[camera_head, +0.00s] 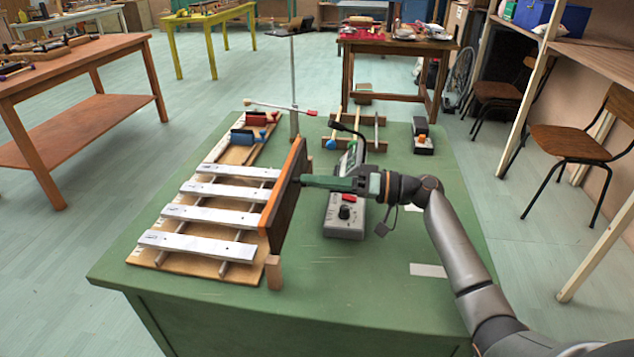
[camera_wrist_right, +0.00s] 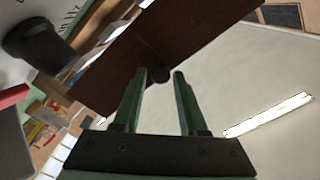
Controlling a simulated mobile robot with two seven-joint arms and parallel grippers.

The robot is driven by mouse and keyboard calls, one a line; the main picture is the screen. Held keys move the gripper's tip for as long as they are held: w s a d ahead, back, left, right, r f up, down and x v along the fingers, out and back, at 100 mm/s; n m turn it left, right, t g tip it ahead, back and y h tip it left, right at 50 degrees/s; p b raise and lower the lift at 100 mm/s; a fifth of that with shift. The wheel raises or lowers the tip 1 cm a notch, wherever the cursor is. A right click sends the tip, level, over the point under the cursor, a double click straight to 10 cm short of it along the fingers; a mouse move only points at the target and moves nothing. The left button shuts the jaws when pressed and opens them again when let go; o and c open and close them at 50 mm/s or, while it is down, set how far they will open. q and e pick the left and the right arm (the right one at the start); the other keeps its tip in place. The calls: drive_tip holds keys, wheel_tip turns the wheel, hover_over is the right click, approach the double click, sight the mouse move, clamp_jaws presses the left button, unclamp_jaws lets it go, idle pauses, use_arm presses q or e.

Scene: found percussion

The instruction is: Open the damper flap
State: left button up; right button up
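The damper flap (camera_head: 286,205) is a brown board with an orange edge. In the head view it stands roughly upright along the right ends of the metal bars (camera_head: 215,214), its dark face toward my right gripper. In the right wrist view the flap (camera_wrist_right: 205,35) fills the upper middle and carries a small dark round knob (camera_wrist_right: 160,75). My right gripper (camera_head: 305,181) reaches the flap's face from the right. Its green fingers (camera_wrist_right: 161,76) are apart, with the knob between or just beyond their tips; contact is not clear. My left gripper is not in view.
The bars lie on a wooden frame on the green table (camera_head: 180,305). A grey box with a red switch (camera_head: 345,222) sits below my right wrist. A metal stand (camera_head: 293,80) rises behind the flap. Small devices (camera_head: 422,140) lie at the back right. The front table edge is clear.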

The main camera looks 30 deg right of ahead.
drive_tip(key=shift+o, duration=1.4)
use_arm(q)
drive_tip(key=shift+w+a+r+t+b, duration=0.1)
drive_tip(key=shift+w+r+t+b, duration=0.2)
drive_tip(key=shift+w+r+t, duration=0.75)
use_arm(e)
drive_tip(key=v, duration=1.2)
drive_tip(key=shift+s+d, duration=0.2)
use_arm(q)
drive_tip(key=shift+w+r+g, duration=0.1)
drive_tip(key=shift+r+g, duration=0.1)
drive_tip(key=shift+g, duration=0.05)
